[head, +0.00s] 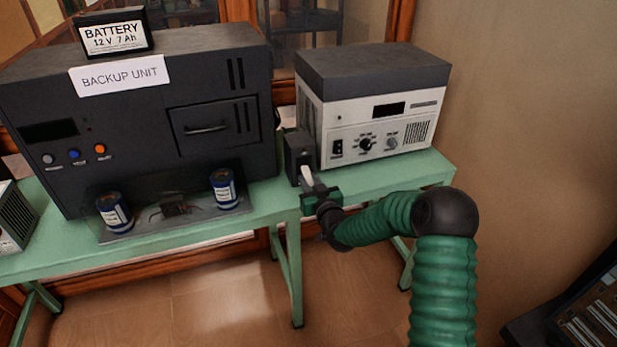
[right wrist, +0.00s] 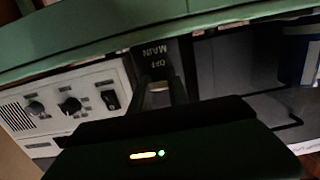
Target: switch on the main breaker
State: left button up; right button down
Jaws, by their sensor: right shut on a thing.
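The main breaker (head: 299,152) is a small black box at the table's front, between the dark backup unit and the white instrument. Its pale lever (head: 306,174) points down and outward. My right gripper (head: 318,193) is at the lever and shut on it. In the right wrist view, which is upside down, the breaker (right wrist: 158,58) shows the words OFF and MAIN, and the lever's pale end (right wrist: 158,88) lies by OFF. The dark gripper body hides the fingertips there. My left gripper is not in view.
The backup unit (head: 140,70) stands left of the breaker, with a battery (head: 113,32) on top and two blue cylinders (head: 115,213) (head: 223,190) in front. The white instrument (head: 370,120) stands close on the right. The green table (head: 270,200) has a narrow free front strip.

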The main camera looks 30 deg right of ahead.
aim_at(306, 171)
jog(key=r+g+p, duration=0.2)
jog(key=g+p, duration=0.1)
jog(key=p, duration=0.3)
jog(key=r+g+y+p, duration=0.1)
jog(key=g+p, duration=0.2)
jog(key=p, duration=0.3)
jog(key=r+g+y+p, duration=0.1)
jog(key=r+g+p, duration=0.1)
jog(key=p, duration=0.5)
jog(key=shift+w+d+r+g, duration=0.1)
jog(key=shift+w+r+g, duration=0.2)
jog(key=shift+g, duration=0.4)
jog(key=shift+r+g+p, duration=0.15)
jog(key=shift+g+p, duration=0.55)
jog(key=shift+p, duration=0.05)
jog(key=shift+w, duration=0.1)
jog(key=c, duration=1.5)
grip_release()
jog(key=shift+o, duration=1.3)
jog(key=shift+d+f, duration=0.1)
jog(key=shift+f, duration=0.15)
jog(key=b+v, duration=0.1)
jog(key=v, duration=1.5)
jog(key=shift+d+r, duration=0.2)
jog(key=shift+r, duration=0.2)
jog(key=shift+d, duration=0.1)
